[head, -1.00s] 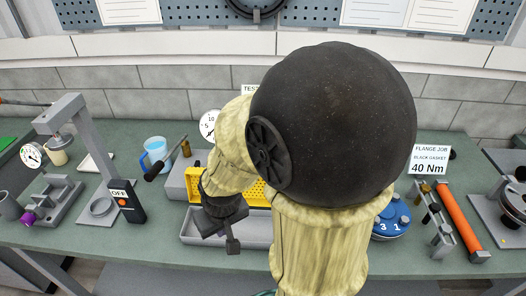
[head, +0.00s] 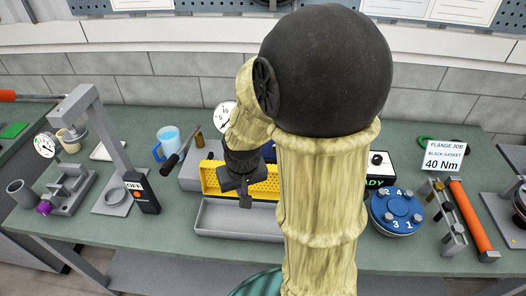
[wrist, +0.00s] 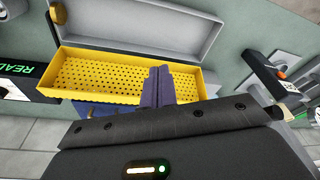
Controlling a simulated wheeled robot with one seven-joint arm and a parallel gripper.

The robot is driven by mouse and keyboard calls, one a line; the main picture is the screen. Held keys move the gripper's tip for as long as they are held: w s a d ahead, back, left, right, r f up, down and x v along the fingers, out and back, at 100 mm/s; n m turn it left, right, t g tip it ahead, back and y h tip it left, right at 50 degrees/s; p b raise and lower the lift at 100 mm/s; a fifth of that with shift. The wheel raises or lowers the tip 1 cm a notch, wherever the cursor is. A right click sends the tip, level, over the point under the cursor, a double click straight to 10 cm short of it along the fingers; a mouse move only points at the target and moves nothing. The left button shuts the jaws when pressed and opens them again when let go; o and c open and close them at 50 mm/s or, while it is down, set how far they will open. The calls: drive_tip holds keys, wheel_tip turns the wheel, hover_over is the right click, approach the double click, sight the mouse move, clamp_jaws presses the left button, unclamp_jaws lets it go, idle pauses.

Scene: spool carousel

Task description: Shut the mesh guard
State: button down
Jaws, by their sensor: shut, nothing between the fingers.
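The yellow perforated mesh guard (head: 210,181) is raised along the back edge of a grey open trough (head: 240,218). The trough's inside is uncovered. The guard also shows in the wrist view (wrist: 110,80), with the trough (wrist: 150,42) beyond it. My gripper (head: 245,200) points down at the guard, in front of its middle in the head view, and hides part of it. In the wrist view my gripper (wrist: 160,72) is shut and empty, its fingertips overlapping the mesh. I cannot tell whether they touch it.
A dark-handled lever (head: 172,162) and a blue mug (head: 166,140) stand left of the guard. A grey press frame with an OFF box (head: 143,192) is further left. A blue numbered flange (head: 396,212) is to the right. My arm hides the bench's middle.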

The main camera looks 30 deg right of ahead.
drive_tip(key=w+d+r+m+p, duration=0.2)
drive_tip(key=w+d+p, duration=0.3)
drive_tip(key=w+d, duration=0.1)
drive_tip(key=w+d+r+m+p, duration=0.2)
drive_tip(key=w+d+m+p, duration=0.1)
drive_tip(key=w+d+p, duration=0.3)
drive_tip(key=shift+w+d+g+h, duration=0.4)
drive_tip(key=shift+w+d, duration=0.35)
drive_tip(key=shift+w, duration=0.1)
drive_tip(key=shift+f, duration=0.1)
